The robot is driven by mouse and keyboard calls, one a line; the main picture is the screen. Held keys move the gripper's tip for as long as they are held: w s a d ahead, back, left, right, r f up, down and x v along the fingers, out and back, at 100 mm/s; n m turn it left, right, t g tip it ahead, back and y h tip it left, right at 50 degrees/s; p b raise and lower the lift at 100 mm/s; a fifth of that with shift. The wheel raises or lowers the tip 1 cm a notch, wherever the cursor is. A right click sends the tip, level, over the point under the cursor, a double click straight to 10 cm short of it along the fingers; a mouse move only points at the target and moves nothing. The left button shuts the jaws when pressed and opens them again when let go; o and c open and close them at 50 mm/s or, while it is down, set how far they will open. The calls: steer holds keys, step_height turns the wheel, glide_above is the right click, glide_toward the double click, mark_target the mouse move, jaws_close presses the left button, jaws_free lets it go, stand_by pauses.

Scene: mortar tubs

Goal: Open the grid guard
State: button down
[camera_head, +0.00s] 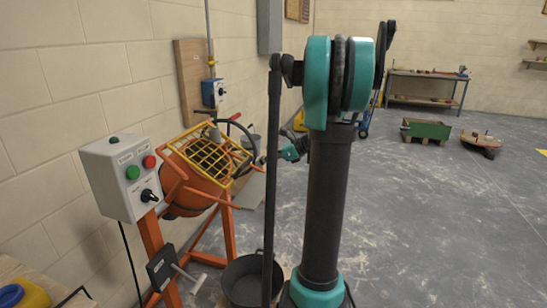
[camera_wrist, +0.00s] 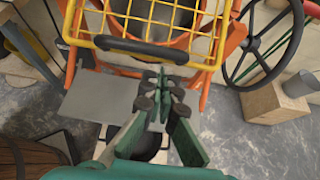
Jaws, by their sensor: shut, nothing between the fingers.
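The yellow grid guard (camera_head: 207,155) lies over the mouth of the orange mixer drum (camera_head: 188,195) in the head view. In the wrist view the grid guard (camera_wrist: 185,22) is at the top, with a dark padded handle bar (camera_wrist: 137,50) along its near edge. The guard appears closed over the drum opening. My gripper (camera_wrist: 161,75) is shut and empty, its fingertips just below the right end of the handle in the picture. I cannot tell whether they touch it. In the head view my gripper (camera_head: 298,150) shows partly behind my arm, right of the mixer.
A grey control box (camera_head: 122,178) with green and red buttons stands left of the mixer. A black bucket (camera_head: 243,278) is on the floor below. A black handwheel (camera_wrist: 262,45) is right of the guard.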

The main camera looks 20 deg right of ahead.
steer(key=r, duration=0.2)
steer(key=a+r, duration=0.1)
steer(key=shift+w+r, duration=0.3)
steer(key=shift+w, duration=0.1)
steer(key=shift+r, duration=0.25)
stand_by(0.7)
steer(key=shift+f, duration=0.15)
stand_by(1.1)
